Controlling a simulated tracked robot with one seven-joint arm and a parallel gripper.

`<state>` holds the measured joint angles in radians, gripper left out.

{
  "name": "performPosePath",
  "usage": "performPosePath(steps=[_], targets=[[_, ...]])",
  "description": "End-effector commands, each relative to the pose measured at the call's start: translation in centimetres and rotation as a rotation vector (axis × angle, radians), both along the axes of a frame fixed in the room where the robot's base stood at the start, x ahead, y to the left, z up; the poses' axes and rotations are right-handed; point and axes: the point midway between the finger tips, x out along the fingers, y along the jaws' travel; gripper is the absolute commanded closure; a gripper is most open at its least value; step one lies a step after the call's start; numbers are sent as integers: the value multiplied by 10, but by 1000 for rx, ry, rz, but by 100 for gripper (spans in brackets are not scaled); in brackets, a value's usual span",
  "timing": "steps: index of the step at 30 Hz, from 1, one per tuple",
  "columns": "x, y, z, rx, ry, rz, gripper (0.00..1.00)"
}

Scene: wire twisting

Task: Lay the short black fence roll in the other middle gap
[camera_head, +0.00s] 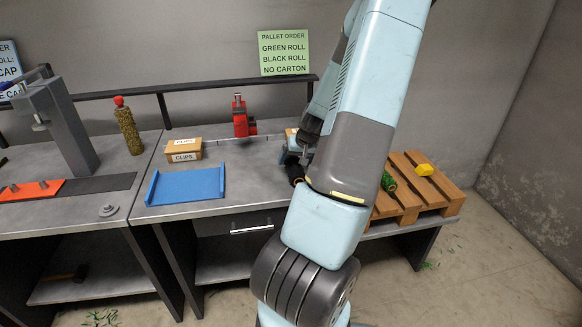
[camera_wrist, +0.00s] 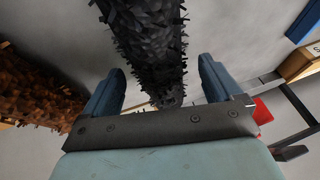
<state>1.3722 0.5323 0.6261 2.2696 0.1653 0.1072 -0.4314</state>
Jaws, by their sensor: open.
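The black roll (camera_wrist: 145,40) is dark and bristly in the wrist view, running down from the top edge between the fingers of my gripper (camera_wrist: 162,68). The fingers are apart, one on each side of it; contact cannot be told. In the head view a dark round end (camera_head: 295,172), likely of this roll, shows beside my arm, which hides the rest. The pallet (camera_head: 448,195) is wooden and slatted, at the right end of the bench. A green roll (camera_head: 388,182) lies in one of its gaps, and my arm hides its left part.
A yellow piece (camera_head: 424,169) sits on the pallet. A brown bristly thing (camera_wrist: 35,85) is at the left in the wrist view. A blue tray (camera_head: 188,186), a clips box (camera_head: 184,150) and a red tool (camera_head: 240,118) stand on the bench to the left.

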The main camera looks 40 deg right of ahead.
Motion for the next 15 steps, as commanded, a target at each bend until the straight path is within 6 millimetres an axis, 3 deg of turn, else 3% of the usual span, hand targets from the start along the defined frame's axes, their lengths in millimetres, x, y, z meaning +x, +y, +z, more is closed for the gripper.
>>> performPosePath(steps=[12, 15], targets=[[5, 0, -10, -1, 1, 0, 8], [5, 0, -10, -1, 1, 0, 18]])
